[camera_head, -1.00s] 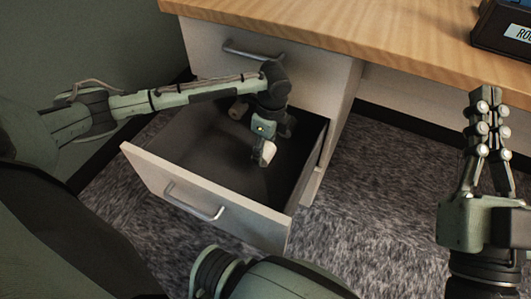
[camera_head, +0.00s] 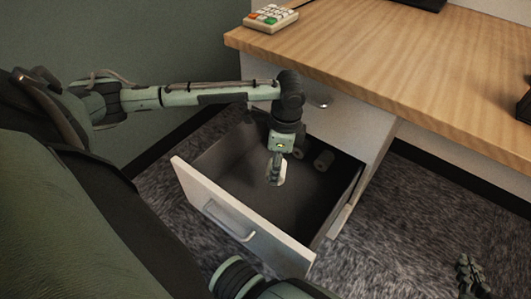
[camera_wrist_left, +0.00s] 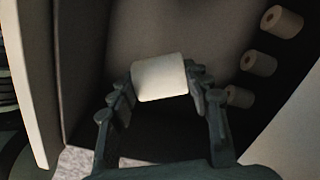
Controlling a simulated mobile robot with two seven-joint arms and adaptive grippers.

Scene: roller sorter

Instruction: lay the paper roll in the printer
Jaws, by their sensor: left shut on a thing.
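A white paper roll (camera_wrist_left: 160,78) lies between the fingers of my left gripper (camera_wrist_left: 158,97) in the left wrist view. The gripper is shut on it. In the head view my left gripper (camera_head: 277,163) reaches down into the open drawer (camera_head: 205,192), and the roll (camera_head: 281,172) shows pale and partly hidden behind the fingers. I cannot tell whether the roll touches the drawer floor. My right gripper (camera_head: 473,277) is dark at the lower right, away from the drawer; its finger opening is unclear. I cannot make out a printer for certain.

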